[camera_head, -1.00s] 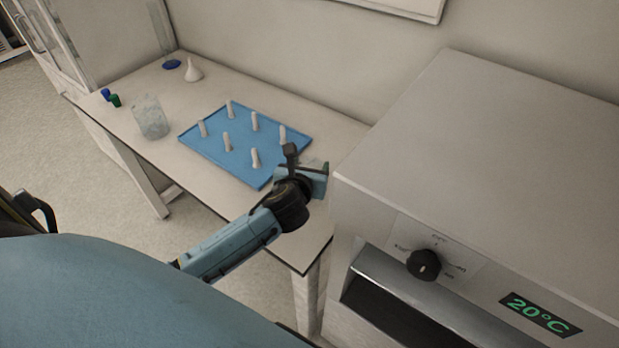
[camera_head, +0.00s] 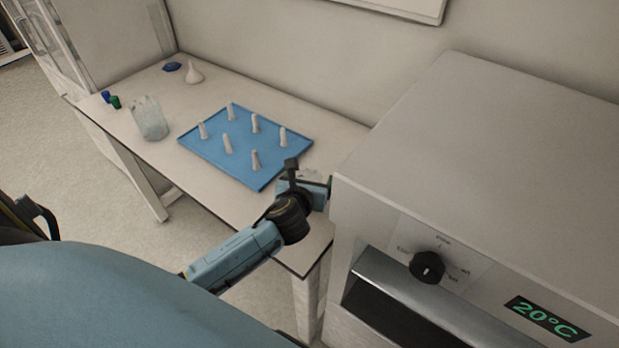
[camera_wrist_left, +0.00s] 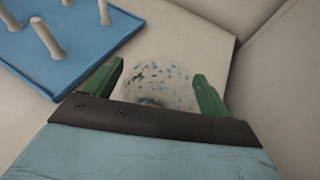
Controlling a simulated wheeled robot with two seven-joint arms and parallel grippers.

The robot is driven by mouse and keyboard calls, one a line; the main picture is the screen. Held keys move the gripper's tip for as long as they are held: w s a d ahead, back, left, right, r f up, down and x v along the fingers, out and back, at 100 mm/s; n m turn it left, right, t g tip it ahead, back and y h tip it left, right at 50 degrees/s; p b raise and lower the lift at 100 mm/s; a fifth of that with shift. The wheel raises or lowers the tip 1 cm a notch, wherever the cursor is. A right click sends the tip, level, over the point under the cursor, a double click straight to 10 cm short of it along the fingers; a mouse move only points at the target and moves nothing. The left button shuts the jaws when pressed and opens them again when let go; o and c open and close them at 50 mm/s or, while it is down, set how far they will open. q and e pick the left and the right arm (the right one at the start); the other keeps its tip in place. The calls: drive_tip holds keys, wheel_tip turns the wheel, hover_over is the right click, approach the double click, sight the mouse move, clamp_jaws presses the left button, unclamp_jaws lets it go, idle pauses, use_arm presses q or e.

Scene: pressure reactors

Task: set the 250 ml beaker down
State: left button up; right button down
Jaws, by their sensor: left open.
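A clear glass beaker (camera_wrist_left: 157,82) stands between the two green fingers of my left gripper (camera_wrist_left: 158,76) in the left wrist view. The fingers are open, one on each side of it. The beaker looks upright on the white table; contact under its base is hidden by the gripper body. In the head view my left gripper (camera_head: 318,183) is at the table's right end, close to the oven's side, and mostly hides this beaker (camera_head: 311,175). Its volume marking is not readable. My right gripper is not in view.
A blue peg tray (camera_head: 190,143) lies just left of the gripper. Another glass beaker (camera_head: 150,120), a white funnel-like piece (camera_head: 194,73) and small blue and green caps (camera_head: 115,101) stand further left. The grey oven (camera_head: 470,150) borders the table on the right.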

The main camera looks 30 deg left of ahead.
use_arm(q)
drive_tip(key=shift+r, duration=0.25)
drive_tip(key=p+v, duration=0.1)
drive_tip(key=v, duration=0.9)
drive_tip(key=shift+s+p, duration=0.3)
drive_tip(key=shift+s, duration=0.05)
drive_tip(key=shift+o, duration=0.5)
drive_tip(key=shift+s+d+r, duration=0.5)
drive_tip(key=shift+s, duration=0.2)
drive_tip(key=w+f, duration=0.1)
drive_tip(key=w+a+f, duration=0.1)
drive_tip(key=w, duration=0.1)
drive_tip(key=w+a+f, duration=0.1)
drive_tip(key=shift+w+a+f, duration=0.25)
drive_tip(key=shift+w, duration=0.1)
drive_tip(key=x, duration=0.5)
drive_tip(key=shift+w+d+f+b, duration=0.1)
drive_tip(key=shift+d+f+b, duration=0.15)
drive_tip(key=shift+d+b, duration=0.05)
drive_tip(key=c, duration=1.2)
